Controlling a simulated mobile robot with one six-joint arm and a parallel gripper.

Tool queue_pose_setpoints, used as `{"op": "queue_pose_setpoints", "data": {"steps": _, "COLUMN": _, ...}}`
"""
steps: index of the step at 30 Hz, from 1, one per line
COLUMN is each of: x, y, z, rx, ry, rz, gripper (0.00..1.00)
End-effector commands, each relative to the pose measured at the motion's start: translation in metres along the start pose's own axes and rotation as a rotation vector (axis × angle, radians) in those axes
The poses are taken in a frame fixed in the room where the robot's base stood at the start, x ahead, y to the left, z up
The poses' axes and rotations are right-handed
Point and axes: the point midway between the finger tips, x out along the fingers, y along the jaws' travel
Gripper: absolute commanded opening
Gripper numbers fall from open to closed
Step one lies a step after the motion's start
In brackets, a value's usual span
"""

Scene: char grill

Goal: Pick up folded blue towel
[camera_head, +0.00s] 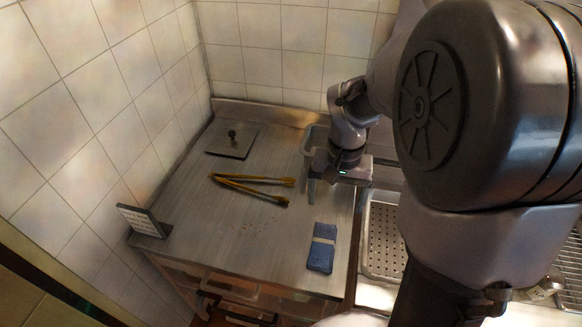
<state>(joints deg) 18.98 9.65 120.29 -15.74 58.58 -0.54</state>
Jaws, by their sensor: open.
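The folded blue towel (320,260) lies flat on the steel counter near its front right part. It is a narrow dark blue bundle with a pale band across it. My gripper (312,190) is above the counter, behind the towel, with its jaws pointing down. It is open, and the towel is not between its fingers. A finger shows at the left of the gripper body; the other finger is hard to make out.
Yellow-handled tongs (250,186) lie left of my gripper. A flat square plate with a knob (232,141) is at the back left. A small sign (143,220) stands at the left edge. A perforated pan (384,238) is right of the counter. Tiled walls close the back and left.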

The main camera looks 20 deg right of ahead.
Motion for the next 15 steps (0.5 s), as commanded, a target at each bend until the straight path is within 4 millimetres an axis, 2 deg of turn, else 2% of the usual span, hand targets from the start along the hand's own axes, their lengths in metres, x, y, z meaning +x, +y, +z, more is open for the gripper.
{"op": "queue_pose_setpoints", "data": {"steps": 2, "x": 0.010, "y": 0.000, "z": 0.001, "rx": 0.000, "ry": -0.001, "rz": 0.000, "gripper": 0.87}}
{"op": "queue_pose_setpoints", "data": {"steps": 9, "x": 0.083, "y": -0.001, "z": 0.002, "rx": 0.000, "ry": -0.005, "rz": 0.001, "gripper": 0.87}}
{"op": "queue_pose_setpoints", "data": {"steps": 12, "x": 0.107, "y": -0.001, "z": 0.002, "rx": 0.000, "ry": -0.003, "rz": 0.000, "gripper": 0.87}}
{"op": "queue_pose_setpoints", "data": {"steps": 15, "x": 0.121, "y": -0.001, "z": 0.002, "rx": 0.000, "ry": -0.001, "rz": -0.001, "gripper": 0.87}}
